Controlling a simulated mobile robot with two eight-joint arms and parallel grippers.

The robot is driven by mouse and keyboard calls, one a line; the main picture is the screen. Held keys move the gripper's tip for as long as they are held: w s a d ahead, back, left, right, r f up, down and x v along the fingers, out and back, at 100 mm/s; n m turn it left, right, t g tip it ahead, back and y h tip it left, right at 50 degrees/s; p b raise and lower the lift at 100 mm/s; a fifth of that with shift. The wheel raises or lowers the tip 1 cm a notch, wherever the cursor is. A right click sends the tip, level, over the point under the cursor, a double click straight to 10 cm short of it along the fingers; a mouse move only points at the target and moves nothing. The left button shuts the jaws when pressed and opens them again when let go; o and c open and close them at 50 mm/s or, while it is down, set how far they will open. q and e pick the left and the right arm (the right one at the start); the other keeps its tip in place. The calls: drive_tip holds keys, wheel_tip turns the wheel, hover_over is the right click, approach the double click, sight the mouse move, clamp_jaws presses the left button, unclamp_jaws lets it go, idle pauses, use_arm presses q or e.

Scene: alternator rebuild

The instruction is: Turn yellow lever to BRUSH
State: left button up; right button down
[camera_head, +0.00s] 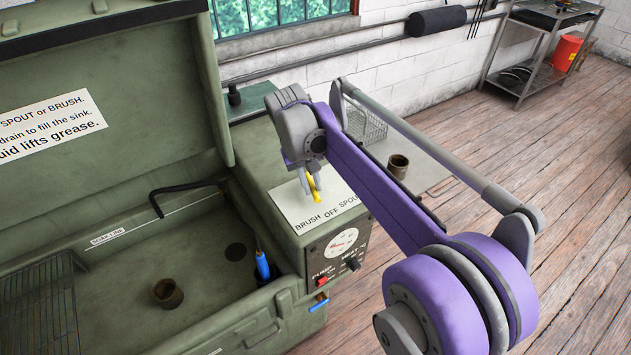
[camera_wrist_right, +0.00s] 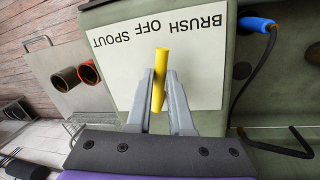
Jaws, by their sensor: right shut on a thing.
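The yellow lever (camera_head: 314,186) stands over a white label (camera_head: 290,206) reading BRUSH, OFF, SPOUT on the green washer's right-hand top. My right gripper (camera_wrist_right: 158,88) is shut on the yellow lever (camera_wrist_right: 161,62), one grey finger on each side of it. In the wrist view the label (camera_wrist_right: 120,70) is upside down. The lever's upper end there lies near the word OFF, leaning slightly to the BRUSH side. In the head view my right gripper (camera_head: 308,184) partly hides the lever and label. My left gripper is out of view.
The green sink (camera_head: 200,270) holds a brown cup (camera_head: 168,293), a bent black spout (camera_head: 185,188) and a blue-handled brush (camera_head: 262,265). A red switch (camera_head: 321,282) and dial are on the front panel. Another brown cup (camera_head: 398,166) stands on a side shelf near a wire basket (camera_head: 365,124).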

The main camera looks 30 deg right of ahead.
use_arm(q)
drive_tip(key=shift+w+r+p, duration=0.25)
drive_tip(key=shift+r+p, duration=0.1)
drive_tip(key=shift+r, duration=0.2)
use_arm(e)
drive_tip(key=m, duration=0.2)
drive_tip(key=w+a+m, duration=0.1)
drive_tip(key=m, duration=0.1)
drive_tip(key=a+m+g, duration=0.1)
drive_tip(key=shift+w+a+m+y, duration=0.1)
drive_tip(key=shift+w+m+y, duration=0.2)
drive_tip(key=shift+m, duration=0.1)
drive_tip(key=c, duration=0.8)
unclamp_jaws()
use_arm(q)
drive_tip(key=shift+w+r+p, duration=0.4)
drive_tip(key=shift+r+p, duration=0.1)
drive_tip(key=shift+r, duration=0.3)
use_arm(e)
drive_tip(key=r, duration=0.3)
drive_tip(key=w+a+r, duration=0.1)
drive_tip(key=r, duration=0.6)
drive_tip(key=shift+w+a+r, duration=0.15)
drive_tip(key=shift+a+r, duration=0.2)
